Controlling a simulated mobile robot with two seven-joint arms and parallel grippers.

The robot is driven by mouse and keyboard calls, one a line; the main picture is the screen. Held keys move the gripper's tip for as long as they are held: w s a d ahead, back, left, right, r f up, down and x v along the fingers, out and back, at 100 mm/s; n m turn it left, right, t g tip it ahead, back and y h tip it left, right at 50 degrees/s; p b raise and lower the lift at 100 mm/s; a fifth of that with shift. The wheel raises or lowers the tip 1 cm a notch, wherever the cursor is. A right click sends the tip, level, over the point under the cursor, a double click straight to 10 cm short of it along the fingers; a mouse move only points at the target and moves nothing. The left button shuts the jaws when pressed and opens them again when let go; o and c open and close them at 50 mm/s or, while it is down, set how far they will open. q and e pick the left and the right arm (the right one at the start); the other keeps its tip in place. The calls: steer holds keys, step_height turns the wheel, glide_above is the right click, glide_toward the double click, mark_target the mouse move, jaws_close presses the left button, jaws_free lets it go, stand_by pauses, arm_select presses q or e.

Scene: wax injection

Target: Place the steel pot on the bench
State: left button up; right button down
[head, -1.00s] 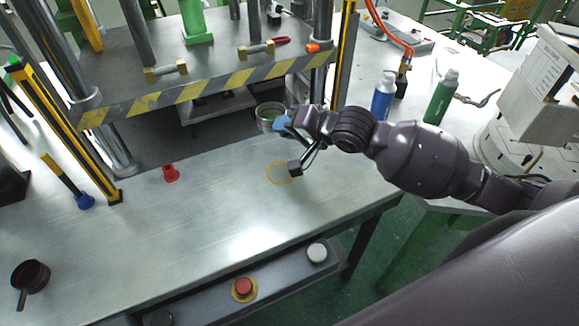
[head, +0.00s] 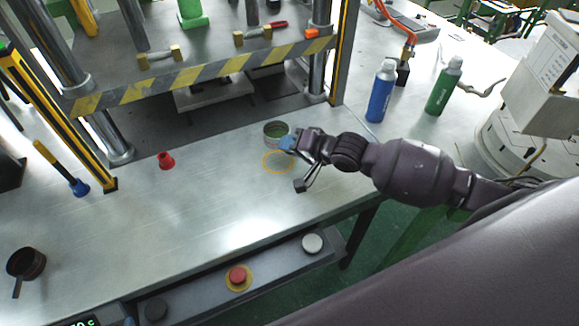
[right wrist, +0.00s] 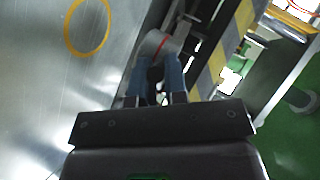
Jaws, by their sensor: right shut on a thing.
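The steel pot (head: 276,130) is a small round cup with greenish contents. It is just beyond the yellow ring mark (head: 277,173) on the steel bench (head: 215,195). My right gripper (head: 287,143) is shut on the pot's near side with its blue fingertips. In the right wrist view the blue fingers (right wrist: 154,78) close on the pot (right wrist: 158,44), which shows a red line. The yellow ring (right wrist: 67,30) lies on the bench to the left there. I cannot tell whether the pot touches the bench. My left gripper is not in view.
The press with its striped bar (head: 200,76) stands behind the pot. Blue (head: 381,92) and green (head: 443,88) bottles stand at right. The bench middle is clear.

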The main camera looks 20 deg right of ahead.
steer(key=shift+f, duration=4.3)
steer(key=shift+f+b, duration=0.15)
steer(key=shift+b, duration=0.15)
steer(key=c, duration=1.1)
jaws_free()
steer(key=shift+c, duration=0.2)
steer(key=shift+r, duration=0.2)
steer(key=v, duration=1.2)
